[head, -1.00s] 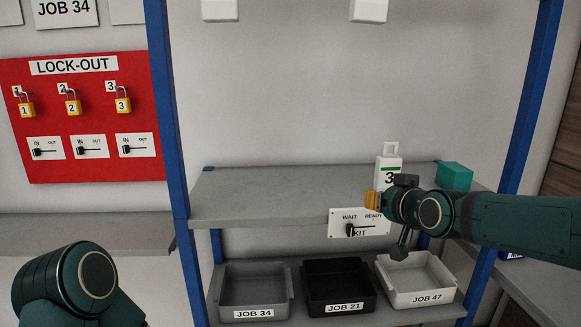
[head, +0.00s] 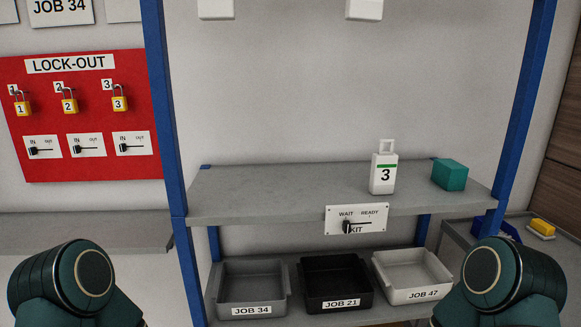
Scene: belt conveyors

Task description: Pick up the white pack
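The white pack (head: 383,185) stands upright on the upper grey shelf (head: 290,192), right of the middle. It has a loop handle on top, a green stripe and a black number 3. Nothing touches it. Only rounded dark green links of my two arms show, at the bottom left and bottom right corners. Both of my grippers are out of the picture, so their fingers cannot be seen.
A teal block (head: 450,174) sits right of the pack. A WAIT/READY KIT sign (head: 370,225) with a black lever hangs on the shelf's front edge. Below stand the JOB 34 tray (head: 251,310), JOB 21 tray (head: 341,304) and JOB 47 tray (head: 422,293). Blue posts flank the shelf.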

